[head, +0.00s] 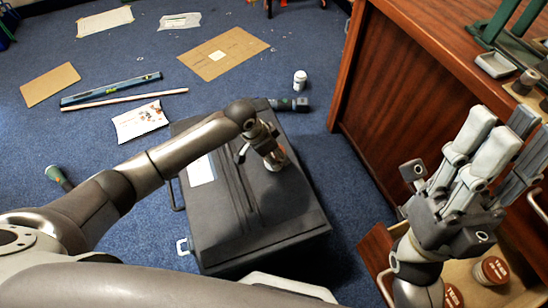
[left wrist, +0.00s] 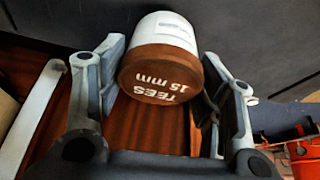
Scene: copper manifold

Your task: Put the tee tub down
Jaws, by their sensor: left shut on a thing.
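The tee tub (left wrist: 160,62) has a white body and a brown lid marked "TEES 15 mm". In the left wrist view it sits between the fingers of my left gripper (left wrist: 168,88), which is shut on it. In the head view my left gripper (head: 266,152) is over the top of the dark case (head: 245,215), and the tub (head: 277,161) shows partly behind the fingers. I cannot tell whether the tub touches the case. My right gripper (head: 480,165) is at the right with fingers pointing up; its opening is unclear.
An open drawer (head: 376,262) at the lower right holds tubs with brown lids (head: 491,271). A wooden cabinet (head: 400,90) stands behind it. A small white bottle (head: 300,80), a blue level (head: 110,89) and cardboard sheets (head: 223,52) lie about the blue carpet.

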